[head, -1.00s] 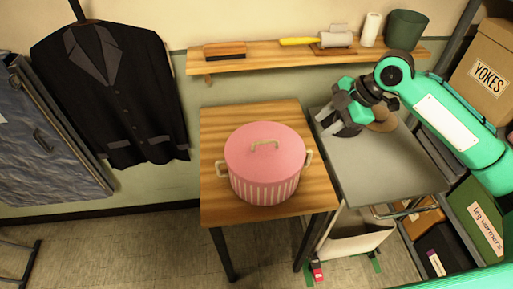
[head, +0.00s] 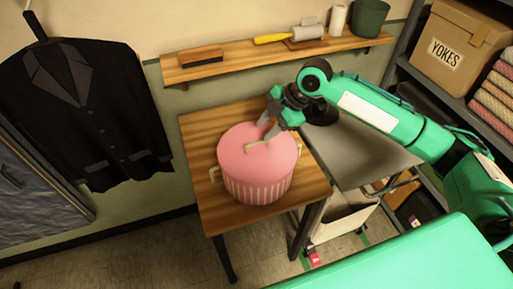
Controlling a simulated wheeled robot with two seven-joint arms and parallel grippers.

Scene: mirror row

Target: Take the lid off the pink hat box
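The pink hat box (head: 262,188) stands upright on the small wooden table, with white stripes on its lower side and a pale handle on each side. Its plain pink lid (head: 236,153) sits on top, with a pale arched handle (head: 257,147) in the middle. My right gripper (head: 267,129) reaches in from the right over the back of the lid. Its two grey fingers are apart and point down towards the lid handle, just behind it. I cannot tell whether the fingertips touch the lid. My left gripper is not in view.
The wooden table (head: 205,125) has bare room left of the box. A wall shelf (head: 230,64) behind holds a brush, a yellow-handled roller, a white roll and a dark green pot. A grey-topped cart (head: 365,150) stands right, near shelving with a YOKES box (head: 455,45). A black jacket (head: 85,110) hangs left.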

